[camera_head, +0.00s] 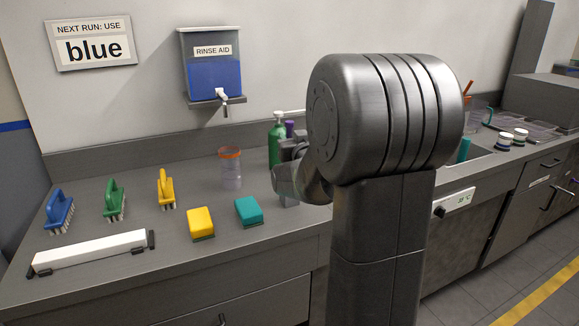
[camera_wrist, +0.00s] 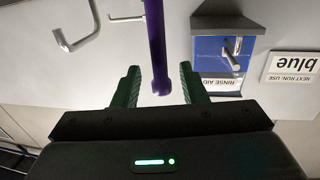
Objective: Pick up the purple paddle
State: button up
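The purple paddle shows in the wrist view as a long purple shaft (camera_wrist: 155,40) that runs down from the top edge, its rounded end between the two green-padded fingers of my gripper (camera_wrist: 160,72). The fingers are apart, with a clear gap on each side of the shaft, so my gripper is open and touches nothing that I can see. The rest of the paddle is out of that frame. In the head view a small purple piece (camera_head: 290,128) shows beside a green bottle; my arm hides most of that spot and the fingers.
The green bottle (camera_head: 276,140) and an orange-rimmed clear cup (camera_head: 230,170) stand near my wrist. Yellow (camera_head: 200,221) and teal (camera_head: 248,210) sponges lie in front. Blue, green and yellow brushes (camera_head: 166,189) stand left. A rinse aid dispenser (camera_head: 211,70) hangs on the wall.

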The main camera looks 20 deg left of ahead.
aim_at(290, 135)
jog(key=shift+p+x, duration=0.3)
jog(key=shift+x, duration=1.4)
jog(key=shift+f, duration=0.1)
grip_shut()
